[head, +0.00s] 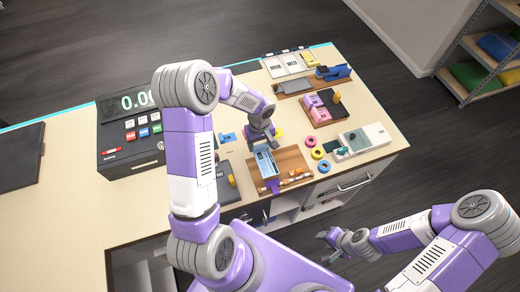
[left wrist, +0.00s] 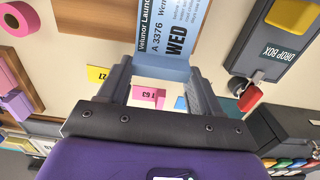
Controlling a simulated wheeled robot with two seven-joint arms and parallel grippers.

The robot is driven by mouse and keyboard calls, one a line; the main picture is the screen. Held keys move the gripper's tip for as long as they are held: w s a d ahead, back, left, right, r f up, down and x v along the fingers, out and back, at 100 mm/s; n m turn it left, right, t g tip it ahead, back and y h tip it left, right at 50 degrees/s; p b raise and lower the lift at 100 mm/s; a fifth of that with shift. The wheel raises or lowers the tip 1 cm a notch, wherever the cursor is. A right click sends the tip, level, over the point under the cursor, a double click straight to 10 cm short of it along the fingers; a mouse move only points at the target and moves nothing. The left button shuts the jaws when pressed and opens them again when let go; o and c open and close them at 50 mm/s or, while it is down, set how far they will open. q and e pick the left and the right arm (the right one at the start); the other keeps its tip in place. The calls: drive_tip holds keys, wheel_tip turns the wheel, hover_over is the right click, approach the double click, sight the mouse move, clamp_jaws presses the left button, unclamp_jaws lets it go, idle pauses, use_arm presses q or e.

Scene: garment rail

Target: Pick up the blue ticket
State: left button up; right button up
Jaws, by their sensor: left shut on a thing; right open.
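The blue ticket (left wrist: 175,30), a light blue slip printed "A 3376" and "WED", has its near end between the fingers of my left gripper (left wrist: 160,70) in the left wrist view. In the head view the ticket (head: 266,163) extends from my left gripper (head: 266,143) over the wooden tray (head: 290,158). My left gripper is shut on it. Whether the ticket touches the tray is unclear. My right gripper (head: 327,246) is open and empty, low in front of the counter.
A cash register (head: 130,125) stands left. Tape rings (head: 324,166), pink blocks (head: 313,111) and a blue stapler-like tool (head: 335,72) lie right. The drop box (left wrist: 265,50), a yellow tag (left wrist: 97,74) and a pink tag (left wrist: 145,98) show in the wrist view.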

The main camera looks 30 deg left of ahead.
use_arm(q)
wheel_tip(320, 180, up, 4)
drive_tip(key=shift+f, duration=0.15)
drive_tip(key=shift+r+p, duration=1.45)
drive_tip(key=shift+r, duration=1.05)
